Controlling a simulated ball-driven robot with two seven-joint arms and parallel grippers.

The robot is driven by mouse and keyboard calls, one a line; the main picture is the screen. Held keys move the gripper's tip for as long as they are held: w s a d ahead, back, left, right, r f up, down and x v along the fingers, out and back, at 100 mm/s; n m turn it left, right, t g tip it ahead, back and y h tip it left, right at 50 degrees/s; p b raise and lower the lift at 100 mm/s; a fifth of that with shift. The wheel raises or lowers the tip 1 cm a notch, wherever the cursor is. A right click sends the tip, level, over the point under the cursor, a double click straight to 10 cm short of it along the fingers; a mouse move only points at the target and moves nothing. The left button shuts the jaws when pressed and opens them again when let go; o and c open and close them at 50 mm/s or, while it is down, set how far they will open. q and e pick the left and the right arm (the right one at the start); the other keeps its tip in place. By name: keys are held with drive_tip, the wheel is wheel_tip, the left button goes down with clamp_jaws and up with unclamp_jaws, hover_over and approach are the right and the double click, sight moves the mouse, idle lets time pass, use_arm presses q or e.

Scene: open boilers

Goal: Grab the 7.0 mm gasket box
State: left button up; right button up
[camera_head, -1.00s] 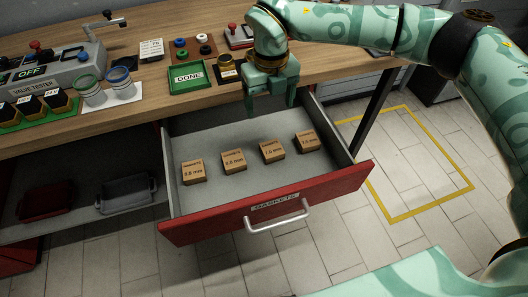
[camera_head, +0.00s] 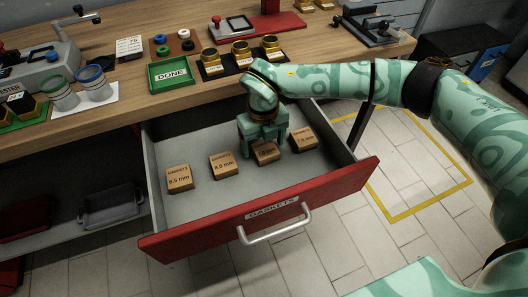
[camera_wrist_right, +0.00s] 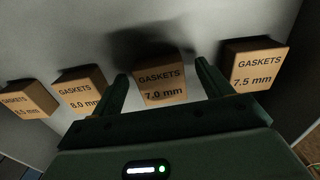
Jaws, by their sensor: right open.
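The 7.0 mm gasket box (camera_wrist_right: 161,82) is a small brown box lying in the drawer. In the head view it (camera_head: 266,153) is the third of the row from the left, partly covered by my right gripper (camera_head: 263,148). In the right wrist view my open right gripper (camera_wrist_right: 160,85) points down at it, one finger on each side, with gaps between the fingers and the box. I cannot tell how far the fingertips are above the drawer floor. My left gripper is not in view.
The 7.5 mm box (camera_wrist_right: 253,66) is close to the right finger, the 8.0 mm box (camera_wrist_right: 80,88) left of the left finger. Another gasket box (camera_head: 179,178) is at the far left. The workbench (camera_head: 150,105) is behind.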

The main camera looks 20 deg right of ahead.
drive_tip(key=shift+r, duration=0.2)
drive_tip(key=shift+c, duration=0.4)
drive_tip(key=c, duration=1)
drive_tip(key=shift+r, duration=0.1)
